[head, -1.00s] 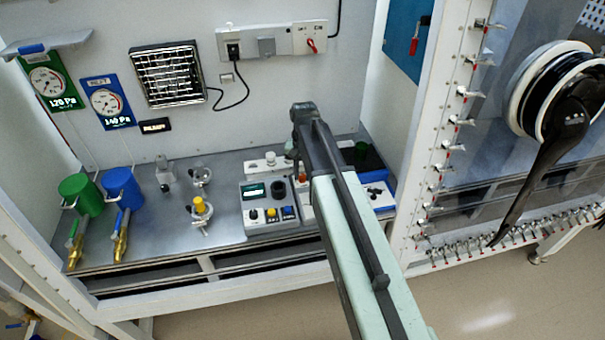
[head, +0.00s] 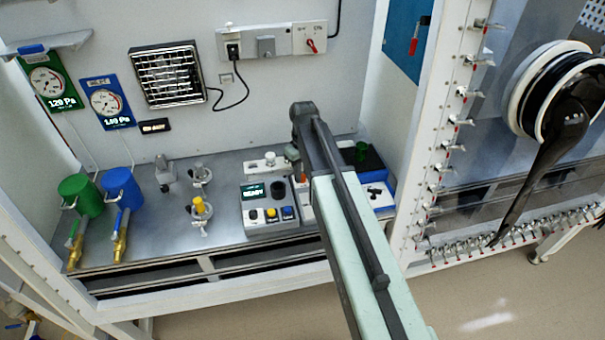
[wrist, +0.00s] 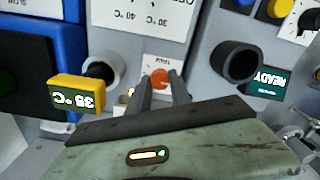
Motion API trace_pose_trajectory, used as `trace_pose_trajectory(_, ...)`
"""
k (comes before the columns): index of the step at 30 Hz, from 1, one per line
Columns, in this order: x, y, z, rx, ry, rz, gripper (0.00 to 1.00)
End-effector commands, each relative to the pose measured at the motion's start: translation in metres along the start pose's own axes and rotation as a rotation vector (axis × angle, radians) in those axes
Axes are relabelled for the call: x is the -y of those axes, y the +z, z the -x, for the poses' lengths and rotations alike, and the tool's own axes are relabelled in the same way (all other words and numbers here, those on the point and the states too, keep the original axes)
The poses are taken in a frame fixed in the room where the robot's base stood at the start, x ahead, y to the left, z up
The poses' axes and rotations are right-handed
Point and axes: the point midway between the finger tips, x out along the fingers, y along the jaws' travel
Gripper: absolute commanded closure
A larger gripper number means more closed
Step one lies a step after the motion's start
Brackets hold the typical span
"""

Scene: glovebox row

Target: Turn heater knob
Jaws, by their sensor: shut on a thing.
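My gripper (wrist: 164,84) is over the white-faced heater panel (wrist: 140,20), with its fingers shut on the heater knob (wrist: 160,78), whose orange round part shows between the fingertips. The word THAW is printed by it, and 30 °C, 40 °C and OFF are printed on the panel, upside down in the wrist view. A yellow temperature display (wrist: 78,95) is at left, beside a dark round well (wrist: 101,71). In the head view my gripper (head: 293,153) is at the panel, and my arm hides most of the heater unit. The knob's pointing direction is not clear.
A grey unit (head: 268,229) with a READY screen, a dark well and coloured knobs stands left of the heater. A blue tray (head: 377,205) is on its right. Yellow-topped (head: 198,206) and grey (head: 203,172) valves stand farther left. The grey bench top (head: 150,235) is clear between.

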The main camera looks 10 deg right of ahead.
Motion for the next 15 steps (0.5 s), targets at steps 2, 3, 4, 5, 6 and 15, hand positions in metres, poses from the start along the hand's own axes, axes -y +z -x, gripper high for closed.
trace_pose_trajectory(2, 0.0002, 0.0008, -0.0002, 0.003, 0.0, 0.02, 1.0)
trace_pose_trajectory(3, 0.0002, 0.0008, -0.0002, 0.003, 0.0, 0.028, 1.0)
trace_pose_trajectory(4, 0.0002, 0.0008, -0.0002, 0.003, 0.0, 0.033, 1.0)
trace_pose_trajectory(5, 0.0003, 0.0008, -0.0002, 0.003, 0.0, 0.037, 1.0)
trace_pose_trajectory(6, 0.0003, 0.0008, -0.0002, 0.003, 0.0, 0.042, 1.0)
trace_pose_trajectory(15, 0.0005, 0.0008, -0.0002, 0.004, 0.0, 0.05, 1.0)
